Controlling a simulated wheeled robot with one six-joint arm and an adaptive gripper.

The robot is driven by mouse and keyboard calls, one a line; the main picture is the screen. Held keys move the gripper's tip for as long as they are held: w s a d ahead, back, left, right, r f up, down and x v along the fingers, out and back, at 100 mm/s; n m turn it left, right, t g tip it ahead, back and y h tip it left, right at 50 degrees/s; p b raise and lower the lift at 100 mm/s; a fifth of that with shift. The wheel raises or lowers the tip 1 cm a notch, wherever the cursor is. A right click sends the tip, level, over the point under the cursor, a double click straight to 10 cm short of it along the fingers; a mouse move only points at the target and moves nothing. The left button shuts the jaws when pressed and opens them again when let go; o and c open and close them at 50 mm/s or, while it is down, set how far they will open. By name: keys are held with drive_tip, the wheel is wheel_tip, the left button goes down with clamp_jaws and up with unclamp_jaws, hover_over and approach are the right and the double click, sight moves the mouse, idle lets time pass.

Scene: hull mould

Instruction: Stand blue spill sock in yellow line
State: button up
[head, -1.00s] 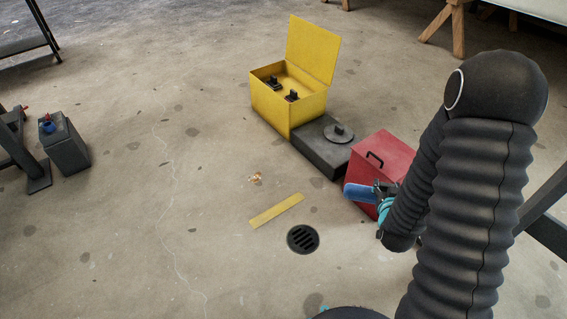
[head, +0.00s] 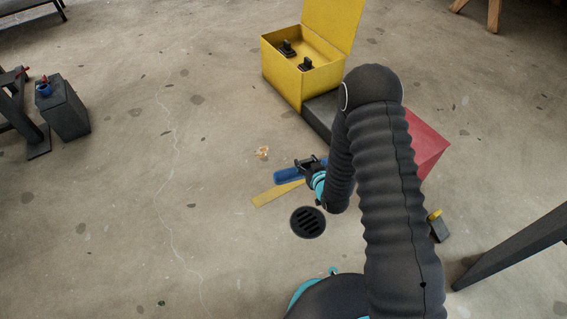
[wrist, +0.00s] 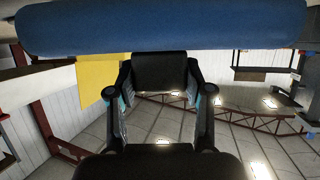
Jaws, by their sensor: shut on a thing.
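How high the sock is above the floor I cannot tell. In the wrist view the sock (wrist: 160,28) spans the top of the picture, across my gripper (wrist: 160,65). Part of the yellow line is hidden behind the sock and my gripper.
A round floor drain (head: 308,222) lies just below the line. The open yellow box (head: 290,80), a dark block (head: 319,112) and a red box (head: 428,143) stand behind and to the right.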

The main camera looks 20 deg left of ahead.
drive_tip(key=w+a+f+n+g+y, duration=0.1)
drive_tip(key=a+f+n+g+y, duration=0.1)
drive_tip(key=a, duration=0.6)
drive_tip(key=shift+a+f+n, duration=0.4)
drive_tip(key=shift+f, duration=0.15)
drive_tip(key=shift+d+f+b, duration=0.1)
drive_tip(key=shift+b, duration=0.5)
drive_tip(key=shift+s+f+b, duration=0.1)
drive_tip(key=shift+f+b, duration=2)
drive_tip(key=shift+f, duration=0.05)
drive_tip(key=shift+f, duration=3.65)
